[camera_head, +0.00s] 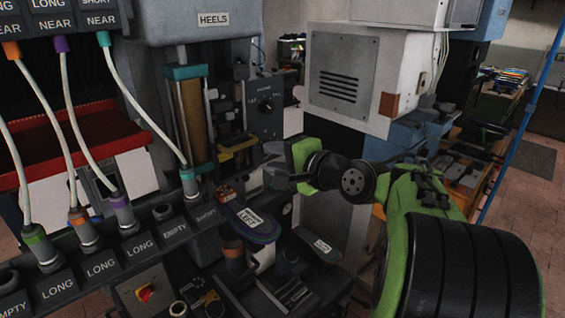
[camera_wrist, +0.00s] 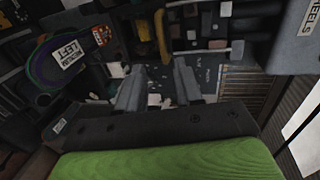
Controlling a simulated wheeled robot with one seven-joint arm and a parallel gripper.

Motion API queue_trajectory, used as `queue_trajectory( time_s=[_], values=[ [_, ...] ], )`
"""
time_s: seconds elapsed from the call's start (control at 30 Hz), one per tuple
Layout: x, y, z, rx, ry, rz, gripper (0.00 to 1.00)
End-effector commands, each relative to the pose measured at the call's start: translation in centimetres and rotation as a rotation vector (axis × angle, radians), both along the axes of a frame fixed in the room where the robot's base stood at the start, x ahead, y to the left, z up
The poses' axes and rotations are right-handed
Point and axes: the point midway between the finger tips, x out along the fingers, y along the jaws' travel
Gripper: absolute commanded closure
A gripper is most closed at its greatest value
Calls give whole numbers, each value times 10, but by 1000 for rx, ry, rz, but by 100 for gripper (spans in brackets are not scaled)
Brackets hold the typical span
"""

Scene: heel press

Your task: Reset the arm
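My gripper (camera_head: 272,167) is in front of the heel press (camera_head: 205,30), to the right of its brass-coloured cylinder, at the end of my green and black arm. In the wrist view my gripper (camera_wrist: 160,84) shows its two grey fingers apart with nothing held between them. Its fingertips are small and dark in the head view. The arm reaches in from the right, bent at the wrist.
A rack of labelled sockets (camera_head: 138,247) with cables is on the left. A grey cabinet (camera_head: 345,78) stands behind my arm.

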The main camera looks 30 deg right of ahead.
Motion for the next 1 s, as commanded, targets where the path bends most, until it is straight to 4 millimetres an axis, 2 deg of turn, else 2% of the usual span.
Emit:
queue_trajectory(
  time_s=[0.1, 0.2, 0.7, 0.77, 0.87, 0.9, 0.97, 1.0],
  values=[
    [-16, -4, 3, 1, 1, -1, 65],
    [-21, -4, 5, 0, -1, 1, 65],
    [-20, -1, 4, -10, 6, 6, 65],
    [-20, 12, -2, -62, 33, 28, 65],
    [-28, 54, -25, -266, 131, 110, 65],
    [-36, 75, -38, -378, 181, 159, 65],
    [-56, 101, -57, -554, 256, 237, 65],
    [-74, 114, -69, -668, 302, 292, 65]
  ],
)
